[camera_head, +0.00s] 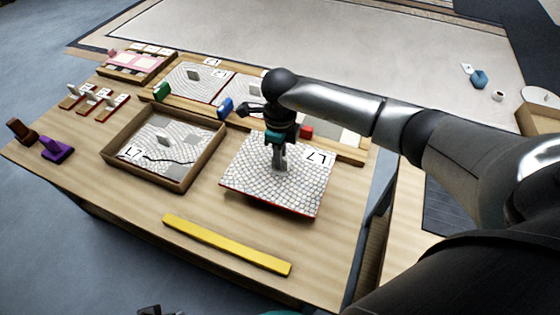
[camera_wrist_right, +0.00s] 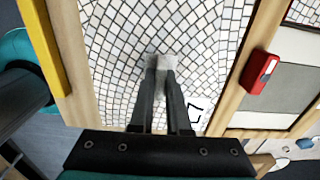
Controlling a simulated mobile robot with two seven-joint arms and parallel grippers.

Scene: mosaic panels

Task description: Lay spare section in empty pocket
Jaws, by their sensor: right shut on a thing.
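The spare section (camera_head: 262,187), a pale mosaic panel marked L7 with a red edge, is at the right part of the table; it fills much of the wrist view (camera_wrist_right: 190,40). My right gripper (camera_head: 279,166) is shut on its small grey grip (camera_wrist_right: 163,62). I cannot tell whether the panel touches the table. A long wooden frame at the back has a bare grey pocket (camera_wrist_right: 285,80), partly hidden by my arm in the head view. A dark part at the bottom edge of the head view may be my left gripper (camera_head: 152,311); its jaws do not show.
A wooden tray (camera_head: 122,172) left of the panel holds a cracked L7 mosaic section (camera_head: 175,143). A yellow bar (camera_head: 226,244) lies in front. Red (camera_head: 306,132), blue (camera_head: 225,108) and green (camera_head: 161,92) blocks sit along the frame.

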